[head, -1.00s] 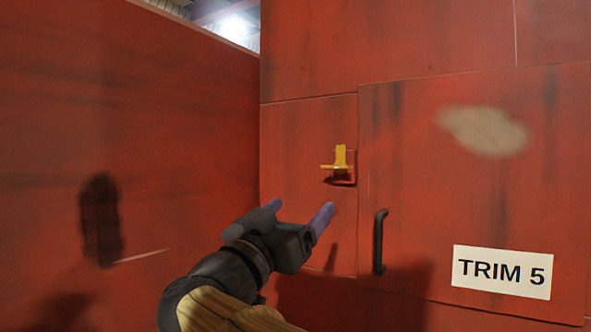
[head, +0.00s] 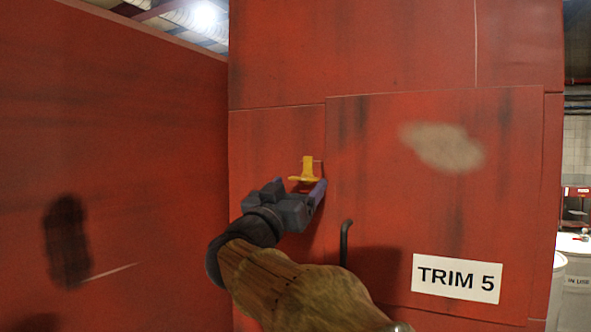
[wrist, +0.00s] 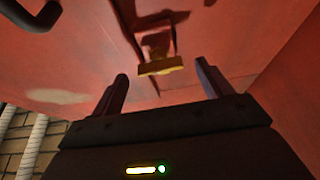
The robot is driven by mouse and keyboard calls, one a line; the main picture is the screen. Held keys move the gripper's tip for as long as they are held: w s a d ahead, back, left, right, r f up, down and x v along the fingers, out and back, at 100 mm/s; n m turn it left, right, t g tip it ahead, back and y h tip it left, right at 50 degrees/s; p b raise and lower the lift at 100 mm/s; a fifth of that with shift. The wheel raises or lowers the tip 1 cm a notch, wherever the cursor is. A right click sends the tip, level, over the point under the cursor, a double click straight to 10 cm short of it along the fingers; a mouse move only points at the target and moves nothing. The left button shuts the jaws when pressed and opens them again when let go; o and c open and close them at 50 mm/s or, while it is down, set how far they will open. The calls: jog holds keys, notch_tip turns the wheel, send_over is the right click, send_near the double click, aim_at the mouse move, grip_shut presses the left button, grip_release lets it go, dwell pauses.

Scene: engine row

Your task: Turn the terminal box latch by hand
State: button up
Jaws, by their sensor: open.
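The yellow latch (head: 308,170) sits on the red panel, left of the door's edge. It has an upright tab and a flat crosspiece at its lower end. My gripper (head: 298,186) is just below and in front of it in the head view, and its fingers hide part of the latch's lower side. In the wrist view, the latch (wrist: 160,66) lies ahead of and between the two open fingertips (wrist: 161,70). The jaws are empty, and I see no clear contact with the latch.
A red door (head: 440,220) with a black handle (head: 345,240) and a TRIM 5 label (head: 456,278) is to the right. A red side wall (head: 120,150) stands close on the left. White drums (head: 577,285) stand beyond the panel's right edge.

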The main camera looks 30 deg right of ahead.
aim_at(303, 177)
jog(key=p+x, duration=0.1)
jog(key=x, duration=0.2)
jog(key=shift+w+d+r, duration=0.15)
jog(key=shift+w+d, duration=0.05)
jog(key=shift+c, duration=0.2)
